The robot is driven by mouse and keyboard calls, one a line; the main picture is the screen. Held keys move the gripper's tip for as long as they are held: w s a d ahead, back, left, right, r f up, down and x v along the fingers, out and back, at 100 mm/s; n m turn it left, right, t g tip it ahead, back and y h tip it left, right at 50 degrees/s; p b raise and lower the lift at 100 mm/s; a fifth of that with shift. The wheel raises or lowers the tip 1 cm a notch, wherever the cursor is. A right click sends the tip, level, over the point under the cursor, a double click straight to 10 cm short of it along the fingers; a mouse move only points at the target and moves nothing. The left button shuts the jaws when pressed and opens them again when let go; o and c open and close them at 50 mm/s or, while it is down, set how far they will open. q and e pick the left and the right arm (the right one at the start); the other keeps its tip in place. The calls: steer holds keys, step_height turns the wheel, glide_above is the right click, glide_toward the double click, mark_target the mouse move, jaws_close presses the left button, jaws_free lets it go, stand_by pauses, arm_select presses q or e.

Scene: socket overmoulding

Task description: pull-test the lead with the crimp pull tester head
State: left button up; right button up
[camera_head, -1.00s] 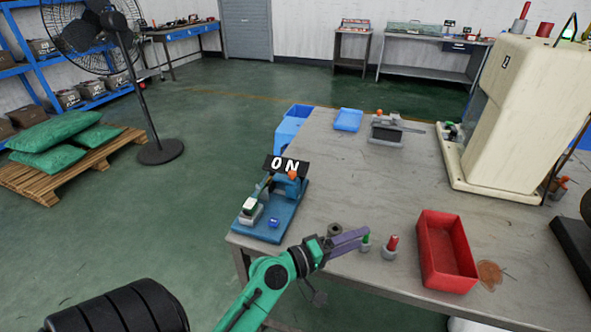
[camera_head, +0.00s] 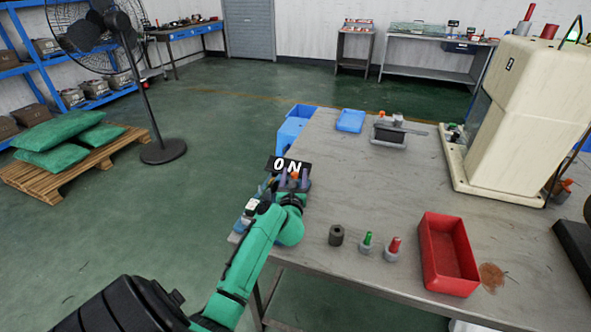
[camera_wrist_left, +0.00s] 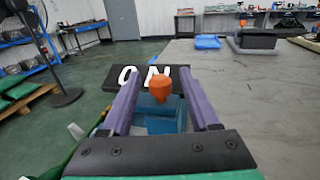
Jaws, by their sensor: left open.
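The pull tester (camera_head: 246,222) is a blue device at the table's front left corner, mostly hidden behind my left arm. A black sign reading "ON" (camera_head: 283,164) stands at its back. My left gripper (camera_head: 293,179) is over the tester, its purple fingers pointing away toward the sign. In the left wrist view, my left gripper (camera_wrist_left: 160,76) is open, and the tester's orange knob (camera_wrist_left: 160,84) shows between its two fingers, with a gap on each side. The blue tester body (camera_wrist_left: 165,122) shows below the knob. I cannot make out a lead for certain.
A dark cylinder (camera_head: 336,235), a green-topped holder (camera_head: 367,243), a red-topped holder (camera_head: 393,250) and a red tray (camera_head: 447,255) line the front of the table (camera_head: 380,190). A large cream machine (camera_head: 510,115) stands at right. The table's middle is clear.

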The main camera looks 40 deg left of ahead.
arm_select(q)
steer(key=shift+x, duration=1.55)
jaws_close()
